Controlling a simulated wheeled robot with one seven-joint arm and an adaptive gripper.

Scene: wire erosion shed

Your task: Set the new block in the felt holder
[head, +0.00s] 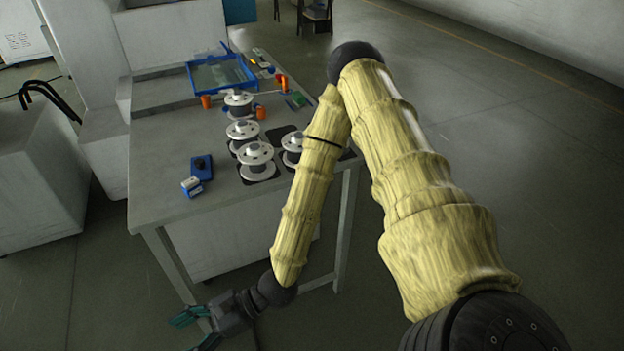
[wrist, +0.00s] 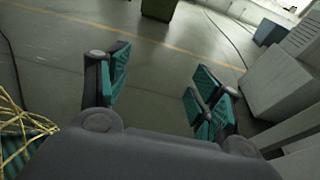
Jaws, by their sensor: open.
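A small white and blue block (head: 191,187) lies near the left edge of the grey table in the head view. Just behind it is a blue holder (head: 202,167) with a dark round spot on top; it looks like the felt holder, but it is too small to be sure. The block appears to be beside the holder, not in it. My gripper (head: 196,330) hangs low in front of the table's near edge, well away from both. In the wrist view my gripper (wrist: 158,88) has its teal-padded fingers spread, with nothing between them.
White spools (head: 256,154) on dark pads fill the table's middle. A blue tray (head: 220,74) and orange pieces (head: 261,112) are farther back. The table's (head: 160,200) front left is bare. In the wrist view, a dark green bin (wrist: 158,9) stands on open floor.

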